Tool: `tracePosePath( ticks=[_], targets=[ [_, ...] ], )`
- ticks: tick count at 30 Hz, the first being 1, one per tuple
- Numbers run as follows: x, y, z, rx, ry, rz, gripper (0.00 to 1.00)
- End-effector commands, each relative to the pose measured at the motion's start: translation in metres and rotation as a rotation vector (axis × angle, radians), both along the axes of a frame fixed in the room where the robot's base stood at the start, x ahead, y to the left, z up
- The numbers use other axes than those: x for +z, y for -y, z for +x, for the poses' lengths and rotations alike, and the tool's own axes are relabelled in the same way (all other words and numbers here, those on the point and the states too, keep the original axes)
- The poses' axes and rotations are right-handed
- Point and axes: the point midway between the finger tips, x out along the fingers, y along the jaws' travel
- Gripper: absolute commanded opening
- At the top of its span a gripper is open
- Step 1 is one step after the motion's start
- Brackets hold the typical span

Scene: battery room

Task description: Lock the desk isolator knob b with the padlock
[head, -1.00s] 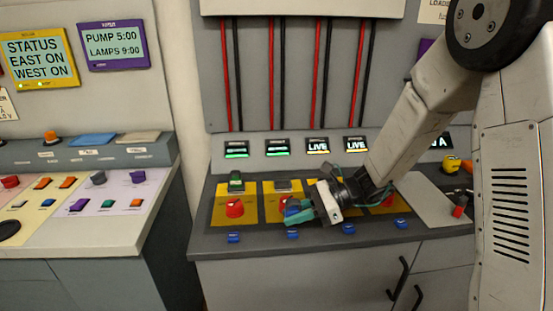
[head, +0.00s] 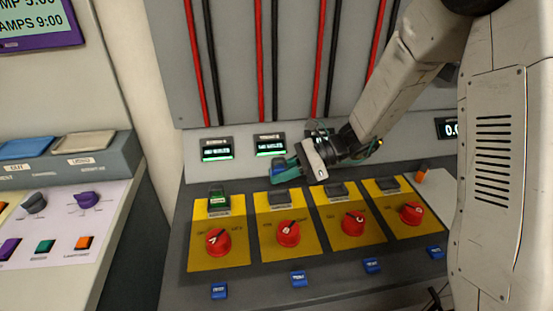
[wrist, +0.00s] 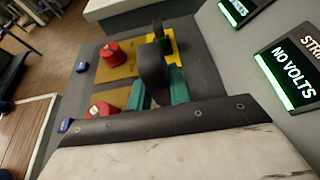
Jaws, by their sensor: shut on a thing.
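The red knob b (head: 288,233) sits on the second yellow plate (head: 310,250) of the desk. Its pointer slants to the upper right. My gripper (head: 284,171) is above and behind it, near the back panel, and apart from the knob. In the head view only a bluish part shows at the fingertips. Its shackle is not clear. Knob b (wrist: 102,110) shows partly behind the fingers in the wrist view.
Red knob A (head: 217,242) is left of b; knobs C (head: 353,223) and D (head: 411,213) are to the right. Small displays (head: 217,149) line the back panel. Blue labels (head: 299,279) sit along the front. Another console (head: 60,220) stands at left.

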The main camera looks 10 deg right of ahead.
Motion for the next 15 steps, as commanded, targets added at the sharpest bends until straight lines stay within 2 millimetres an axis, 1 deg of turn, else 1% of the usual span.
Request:
tracePosePath(
  ticks=[5, 15],
  targets=[
    [-0.009, -0.003, -0.001, 0.004, -0.003, 0.001, 0.0],
    [-0.043, -0.002, 0.0, 0.002, -0.002, 0.0, 0.0]
  ],
)
